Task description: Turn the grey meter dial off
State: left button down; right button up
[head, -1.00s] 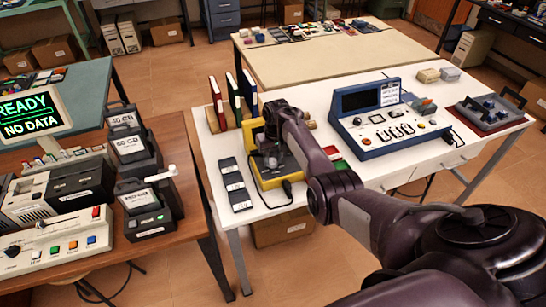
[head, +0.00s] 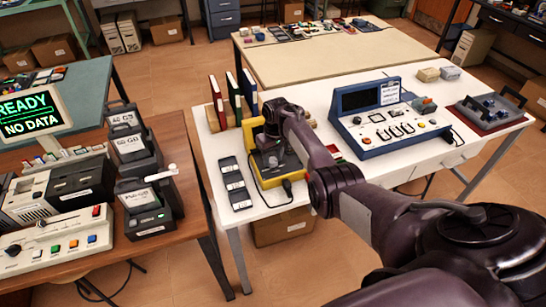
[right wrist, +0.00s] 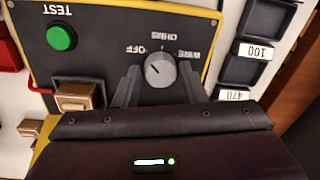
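The grey meter dial (right wrist: 160,70) is on the dark face of a yellow-edged meter (right wrist: 100,20). Its labels OFF, OHMS and WIRE appear upside down in the right wrist view. The dial's mark points up and left, toward OFF. My right gripper (right wrist: 159,80) has one finger on each side of the dial, close to its edges; I cannot tell whether they touch it. In the head view the yellow meter (head: 268,181) stands on the white table, and my right arm hides part of it and the dial. My left gripper is not in view.
A green TEST button (right wrist: 61,37) and a brass-coloured block (right wrist: 76,97) are near the dial. Dark labelled blocks (head: 235,183) lie left of the meter. Upright binders (head: 233,98) stand behind it. A blue console (head: 385,130) is to the right.

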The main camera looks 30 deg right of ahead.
aim_at(274, 159)
jog(key=shift+o, duration=1.3)
jog(key=shift+r, duration=0.1)
jog(key=r, duration=0.7)
jog(key=shift+d+r, duration=0.25)
jog(key=shift+r, duration=0.05)
jog(key=shift+s+f, duration=0.1)
